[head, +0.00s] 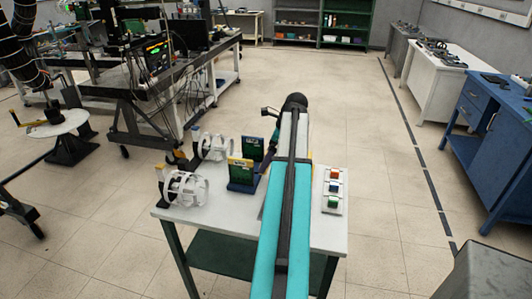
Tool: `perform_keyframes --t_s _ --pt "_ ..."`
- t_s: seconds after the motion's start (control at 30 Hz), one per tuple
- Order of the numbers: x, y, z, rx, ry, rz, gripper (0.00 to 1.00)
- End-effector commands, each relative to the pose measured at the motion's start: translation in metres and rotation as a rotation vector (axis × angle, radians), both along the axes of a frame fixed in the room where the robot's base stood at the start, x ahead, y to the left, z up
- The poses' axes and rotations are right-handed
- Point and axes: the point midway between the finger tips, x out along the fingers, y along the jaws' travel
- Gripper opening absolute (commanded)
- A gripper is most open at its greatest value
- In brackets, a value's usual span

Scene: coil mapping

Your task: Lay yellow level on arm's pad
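My arm, turquoise and grey, reaches from the bottom edge over the white-topped table (225,222). The black end of my arm shows at its far tip, and my gripper (270,112) is there, small and mostly hidden; its fingers are not clear. No pad on an arm can be made out for certain.
Two white open coil frames (187,188) (215,146) stand on the table's left side. Yellow-and-green boards in dark blue holders (242,172) stand mid-table. A white panel with coloured buttons (334,190) lies right. A round white disc (58,123) stands far left. Floor right of the table is clear.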

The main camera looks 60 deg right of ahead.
Motion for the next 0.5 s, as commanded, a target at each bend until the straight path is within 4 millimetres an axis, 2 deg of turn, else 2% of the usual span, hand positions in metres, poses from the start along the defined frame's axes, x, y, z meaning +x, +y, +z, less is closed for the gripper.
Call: perform_keyframes --t_s 0.17,0.27,0.5 --pt "0.004 0.0 0.032 -0.002 -0.002 0.006 0.65" --pt "0.01 0.001 0.062 -0.003 -0.002 0.015 0.65" --pt "0.048 0.006 0.151 -0.004 -0.003 0.052 0.65"
